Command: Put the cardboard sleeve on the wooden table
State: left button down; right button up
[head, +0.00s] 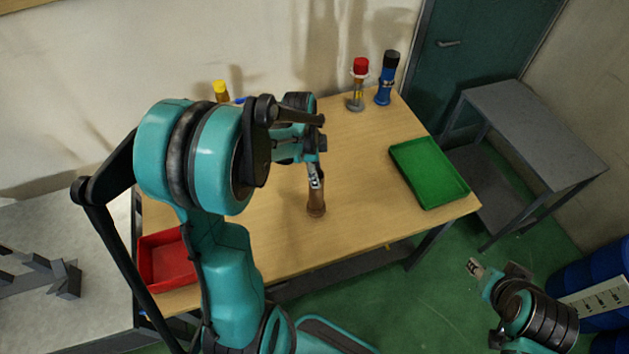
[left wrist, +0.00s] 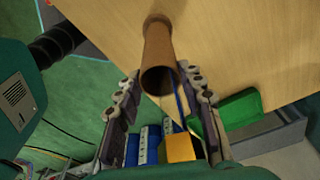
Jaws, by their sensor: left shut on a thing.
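The cardboard sleeve (head: 316,207) is a brown open tube, upright over the middle of the wooden table (head: 365,215). My left gripper (head: 316,182) is shut on the sleeve's upper part. In the left wrist view the sleeve (left wrist: 159,45) shows its dark open end, with the fingers on either side and the table (left wrist: 235,45) behind. I cannot tell whether its lower end touches the tabletop. My right gripper (head: 476,268) is low at the right, off the table; its opening is too small to judge.
A green tray (head: 428,172) lies at the table's right end and a red bin (head: 165,258) at its left. A red-capped bottle (head: 357,85) and a blue bottle (head: 386,80) stand at the back. Bare tabletop surrounds the sleeve. A grey side table (head: 535,130) stands right.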

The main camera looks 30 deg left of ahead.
aim_at(316, 193)
pick_arm(q)
notch_tip(316, 193, down, 4)
jog(key=shift+a+f+b, duration=0.1)
jog(key=shift+a+b, duration=0.05)
jog(key=shift+b, duration=0.2)
jog(key=shift+s, duration=0.1)
jog(key=shift+f, duration=0.15)
jog(key=c, duration=1)
grip_release()
jog(key=shift+o, duration=0.2)
